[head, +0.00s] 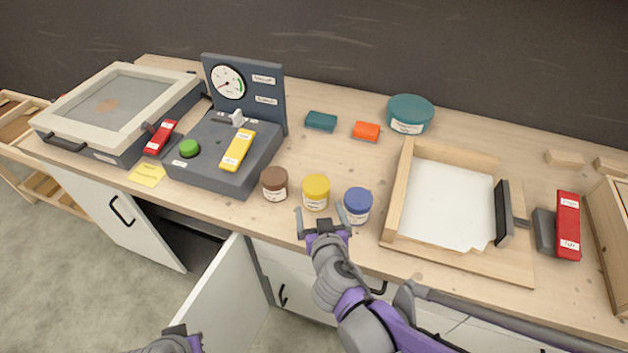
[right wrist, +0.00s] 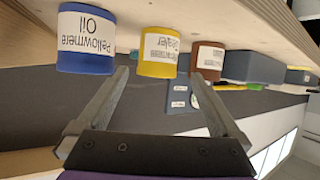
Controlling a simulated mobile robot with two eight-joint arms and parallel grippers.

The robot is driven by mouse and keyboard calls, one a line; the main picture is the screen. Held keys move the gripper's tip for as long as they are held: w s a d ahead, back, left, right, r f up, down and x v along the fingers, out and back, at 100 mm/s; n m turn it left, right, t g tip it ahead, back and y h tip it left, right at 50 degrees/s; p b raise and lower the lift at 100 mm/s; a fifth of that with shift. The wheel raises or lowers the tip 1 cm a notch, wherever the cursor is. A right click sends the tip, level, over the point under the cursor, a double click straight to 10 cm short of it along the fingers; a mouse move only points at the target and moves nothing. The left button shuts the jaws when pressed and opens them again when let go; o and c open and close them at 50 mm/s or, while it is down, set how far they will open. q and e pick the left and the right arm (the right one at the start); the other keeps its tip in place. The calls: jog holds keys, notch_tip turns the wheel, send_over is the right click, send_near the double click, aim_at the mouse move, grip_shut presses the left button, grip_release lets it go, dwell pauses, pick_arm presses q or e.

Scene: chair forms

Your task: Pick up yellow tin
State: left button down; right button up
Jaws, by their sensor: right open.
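The yellow tin (head: 316,190) stands upright near the front edge of the bench, between a brown jar (head: 274,183) and a blue tin (head: 357,205). My right gripper (head: 322,220) is open and empty just in front of the yellow tin, fingers apart. In the right wrist view, which is upside down, the yellow tin (right wrist: 158,52) shows beyond the spread fingers (right wrist: 155,78), and the blue tin (right wrist: 86,40) is beside it. Part of my left arm's end (head: 175,340) shows at the bottom edge; its fingers cannot be made out.
A grey control box (head: 210,175) with a gauge panel stands left. A teal round tub (head: 410,115) and an orange block (head: 366,131) lie behind. A wooden frame with a white sheet (head: 450,205) is right. A cabinet door (head: 225,300) hangs open below.

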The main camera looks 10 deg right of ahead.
aim_at(317, 200)
jog(key=b+x, duration=0.1)
jog(key=x, duration=0.3)
jog(key=shift+d+f, duration=0.1)
jog(key=x, duration=0.3)
jog(key=b+x, duration=0.1)
jog(key=x, duration=0.2)
jog(key=shift+d+r, duration=0.15)
jog(key=shift+r, duration=0.1)
pick_arm(q)
jog(key=shift+s+f, duration=0.2)
jog(key=shift+f, duration=0.4)
jog(key=shift+s+f, duration=0.2)
jog(key=shift+f, duration=0.35)
pick_arm(e)
jog(key=shift+r, duration=0.1)
jog(key=c, duration=1.3)
